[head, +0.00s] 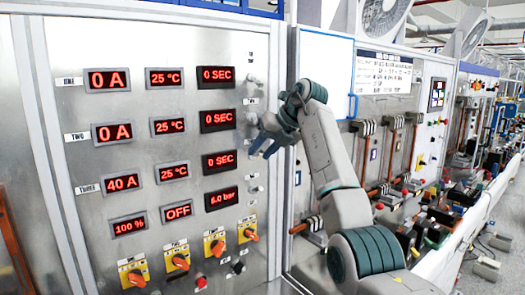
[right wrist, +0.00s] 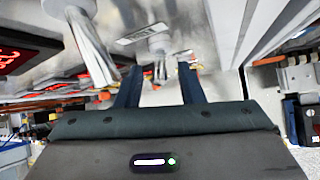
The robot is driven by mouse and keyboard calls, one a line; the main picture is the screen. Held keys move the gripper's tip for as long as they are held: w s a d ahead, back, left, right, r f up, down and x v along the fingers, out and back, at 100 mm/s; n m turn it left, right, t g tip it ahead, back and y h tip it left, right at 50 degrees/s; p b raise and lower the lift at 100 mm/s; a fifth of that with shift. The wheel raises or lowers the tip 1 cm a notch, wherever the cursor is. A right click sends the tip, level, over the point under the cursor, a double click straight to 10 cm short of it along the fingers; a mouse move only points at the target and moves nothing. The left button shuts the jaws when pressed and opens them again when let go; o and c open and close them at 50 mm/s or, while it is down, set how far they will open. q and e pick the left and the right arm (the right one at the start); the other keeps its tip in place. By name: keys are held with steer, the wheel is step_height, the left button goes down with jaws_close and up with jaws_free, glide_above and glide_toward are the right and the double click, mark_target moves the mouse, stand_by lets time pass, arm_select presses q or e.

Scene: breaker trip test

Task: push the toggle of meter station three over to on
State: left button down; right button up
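The meter panel (head: 150,50) is a grey metal board with rows labelled one, two and three. The row three label (head: 87,187) stands beside displays reading 40 A (head: 122,181), 25 °C and 0 SEC (head: 219,162). Small metal toggles run down the panel's right side, such as the top one (head: 252,80). My right gripper (head: 262,148) is at this column, level with row three, and hides part of it. In the right wrist view its two blue fingers (right wrist: 158,80) are apart, with a blurred silver toggle (right wrist: 158,42) ahead between them. I cannot tell its position or any contact. My left gripper is out of view.
A larger silver lever-like part (right wrist: 92,48) is close to the left finger in the right wrist view. Orange rotary switches on yellow plates (head: 180,261) line the panel's bottom. A cabinet (head: 325,60) and cluttered bench (head: 430,230) stand to the right.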

steer(key=shift+s+d+r+b, duration=0.15)
steer(key=shift+d+r+b, duration=0.15)
steer(key=b+v, duration=0.3)
steer(key=v, duration=0.6)
steer(key=shift+s+r+b, duration=0.15)
steer(key=shift+r+b, duration=0.15)
steer(key=shift+d, duration=0.15)
